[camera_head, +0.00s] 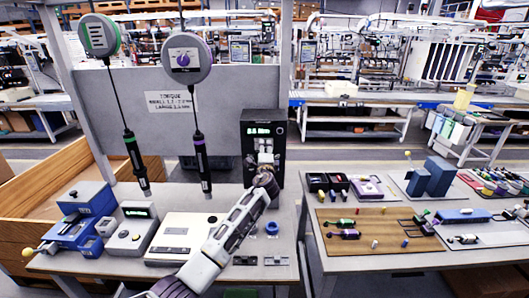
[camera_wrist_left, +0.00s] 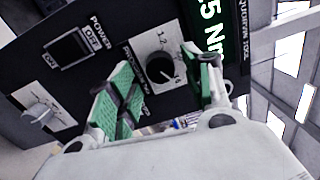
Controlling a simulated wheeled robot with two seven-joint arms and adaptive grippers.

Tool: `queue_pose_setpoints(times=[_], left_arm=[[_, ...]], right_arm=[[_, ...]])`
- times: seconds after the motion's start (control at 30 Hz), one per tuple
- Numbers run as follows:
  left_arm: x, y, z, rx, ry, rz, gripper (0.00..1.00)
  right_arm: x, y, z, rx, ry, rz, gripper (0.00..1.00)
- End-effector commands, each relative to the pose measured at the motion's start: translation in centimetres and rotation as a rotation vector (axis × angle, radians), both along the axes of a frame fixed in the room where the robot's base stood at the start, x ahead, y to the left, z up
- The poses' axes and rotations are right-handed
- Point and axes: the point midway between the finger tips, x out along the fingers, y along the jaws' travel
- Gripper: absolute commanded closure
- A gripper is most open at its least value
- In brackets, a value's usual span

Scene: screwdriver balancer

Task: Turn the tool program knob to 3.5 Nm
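The black screwdriver controller box (camera_head: 278,130) stands at the back right of the near bench. Its green display (camera_head: 259,131) reads what looks like 3.5 Nm, the first digit blurred; the wrist view display (camera_wrist_left: 211,30) shows "5 Nm". The round black program knob (camera_wrist_left: 159,69) sits on the panel among printed numbers. My left gripper (camera_head: 263,163) is at the box front. In the wrist view its green-padded fingers (camera_wrist_left: 162,88) are open, one on each side of the knob, with visible gaps in the picture; contact is not evident. My right gripper is not in view.
The power switch (camera_wrist_left: 75,47) and another knob (camera_wrist_left: 40,112) are on the same panel. Two screwdrivers (camera_head: 136,160) (camera_head: 201,165) hang from balancers left of the box. A white device (camera_head: 180,236) and a grey display unit (camera_head: 131,232) stand on the bench.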

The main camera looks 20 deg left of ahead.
Motion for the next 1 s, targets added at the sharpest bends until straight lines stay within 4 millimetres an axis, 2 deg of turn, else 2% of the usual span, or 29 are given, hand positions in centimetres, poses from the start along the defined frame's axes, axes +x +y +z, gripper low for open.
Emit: queue_pose_setpoints(times=[0.47, 1.0], left_arm=[[-0.7, -0.2, 0.0, 0.0, -0.002, 0.001, 0.5], [-4.9, -1.5, -0.3, 0.0, 0.0, 0.0, 0.5]], right_arm=[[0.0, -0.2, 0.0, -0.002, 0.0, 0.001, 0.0], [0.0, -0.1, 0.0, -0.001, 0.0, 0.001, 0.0]])
